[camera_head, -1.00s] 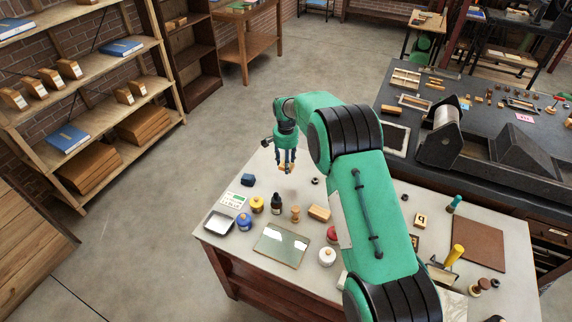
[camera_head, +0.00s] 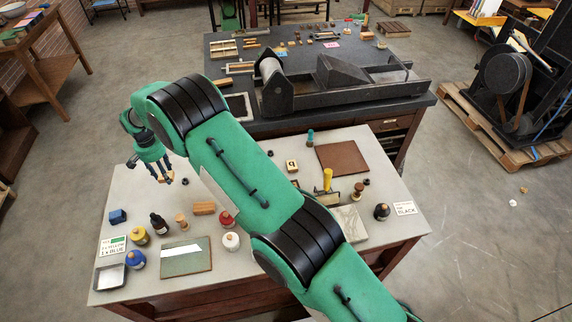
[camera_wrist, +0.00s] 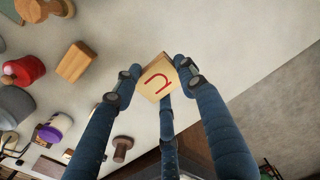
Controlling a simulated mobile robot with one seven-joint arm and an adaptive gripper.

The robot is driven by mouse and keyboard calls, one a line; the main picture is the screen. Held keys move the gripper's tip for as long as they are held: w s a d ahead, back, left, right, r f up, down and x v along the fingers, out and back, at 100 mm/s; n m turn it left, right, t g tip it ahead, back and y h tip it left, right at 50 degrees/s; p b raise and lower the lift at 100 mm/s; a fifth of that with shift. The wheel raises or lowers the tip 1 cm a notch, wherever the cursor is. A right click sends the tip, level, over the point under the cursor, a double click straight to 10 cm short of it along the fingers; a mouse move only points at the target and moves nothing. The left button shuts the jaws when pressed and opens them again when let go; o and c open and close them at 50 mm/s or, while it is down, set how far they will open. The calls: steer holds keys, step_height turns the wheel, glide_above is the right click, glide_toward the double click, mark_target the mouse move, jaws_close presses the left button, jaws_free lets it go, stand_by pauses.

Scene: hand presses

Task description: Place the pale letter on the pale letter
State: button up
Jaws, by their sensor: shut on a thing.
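My gripper (camera_head: 163,180) is shut on a pale wooden letter block (camera_wrist: 158,78), which shows a red curved letter on its face in the wrist view. The held block is small in the head view, above the far left part of the pale table (camera_head: 125,197). A second pale letter block (camera_head: 292,166) with a dark letter stands on the same table, to the right of my gripper and beyond my arm. The two blocks are well apart.
A brown mat (camera_head: 342,158) lies right of the second letter block. A yellow-handled tool (camera_head: 327,180) stands near it. My arm crosses the table.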

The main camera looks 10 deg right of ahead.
steer(key=d+f+m+p, duration=0.15)
steer(key=d+m, duration=0.25)
steer(key=d, duration=2.7)
steer(key=s+d+m, duration=0.2)
steer(key=s+d, duration=0.5)
steer(key=d, duration=0.4)
steer(key=s+d+m+p, duration=0.1)
steer(key=s+d+m, duration=0.1)
steer(key=s+d, duration=0.4)
steer(key=d, duration=0.5)
steer(key=shift+s+f+p, duration=0.25)
steer(key=shift+s+p, duration=0.05)
steer(key=shift+s, duration=0.1)
steer(key=shift+w, duration=0.1)
glide_above(291, 164)
steer(key=shift+f, duration=0.8)
